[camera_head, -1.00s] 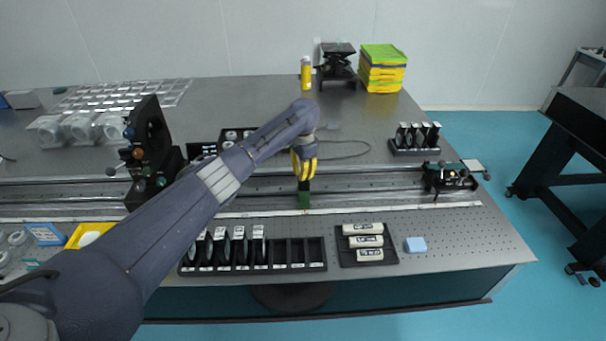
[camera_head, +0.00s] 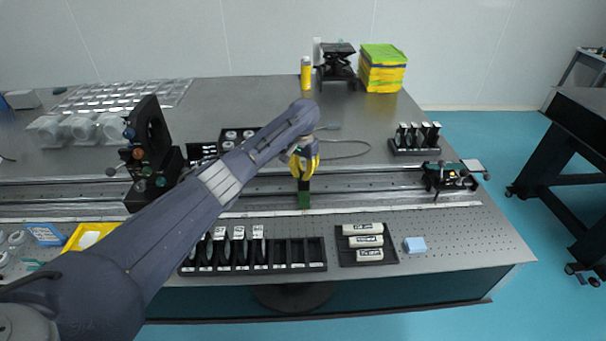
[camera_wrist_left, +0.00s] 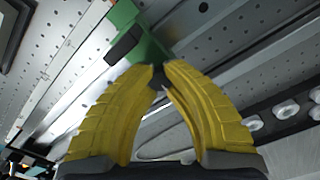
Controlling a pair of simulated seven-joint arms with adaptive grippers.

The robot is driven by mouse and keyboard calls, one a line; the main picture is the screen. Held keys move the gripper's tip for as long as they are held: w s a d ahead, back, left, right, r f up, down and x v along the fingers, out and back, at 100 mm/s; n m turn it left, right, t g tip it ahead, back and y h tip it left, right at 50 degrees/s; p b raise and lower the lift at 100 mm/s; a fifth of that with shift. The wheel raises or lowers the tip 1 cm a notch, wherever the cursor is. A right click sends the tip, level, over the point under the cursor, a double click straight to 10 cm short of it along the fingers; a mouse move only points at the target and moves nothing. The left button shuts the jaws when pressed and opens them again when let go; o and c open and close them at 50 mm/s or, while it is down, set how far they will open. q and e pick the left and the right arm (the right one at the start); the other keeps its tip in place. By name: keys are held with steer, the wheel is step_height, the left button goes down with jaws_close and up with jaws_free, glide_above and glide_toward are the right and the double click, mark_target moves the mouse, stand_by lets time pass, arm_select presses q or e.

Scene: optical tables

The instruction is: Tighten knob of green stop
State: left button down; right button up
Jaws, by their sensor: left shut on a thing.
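The green stop (camera_head: 304,200) sits at the front edge of the long rail (camera_head: 350,186) near the middle of the table. In the left wrist view it is a green block (camera_wrist_left: 140,38) with a dark part on its side. My left gripper (camera_head: 303,176) has yellow fingers pointing down just above and behind the green block. In the left wrist view the fingertips (camera_wrist_left: 160,72) close together on a small dark piece, the knob, at the block's near end. The knob is mostly hidden by the fingers. My right gripper is not in view.
A black slotted rack of lenses (camera_head: 290,266) and a tray with white cylinders (camera_head: 346,258) lie in front of the rail. A black optical mount (camera_head: 150,145) stands on the rail at left. Another carriage (camera_head: 447,178) sits on the rail at right.

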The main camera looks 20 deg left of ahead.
mark_target(303, 174)
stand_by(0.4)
arm_select(q)
steer(key=c, duration=1.2)
jaws_free()
steer(key=shift+r, duration=0.1)
step_height(303, 174, up, 12)
steer(key=shift+f, duration=0.1)
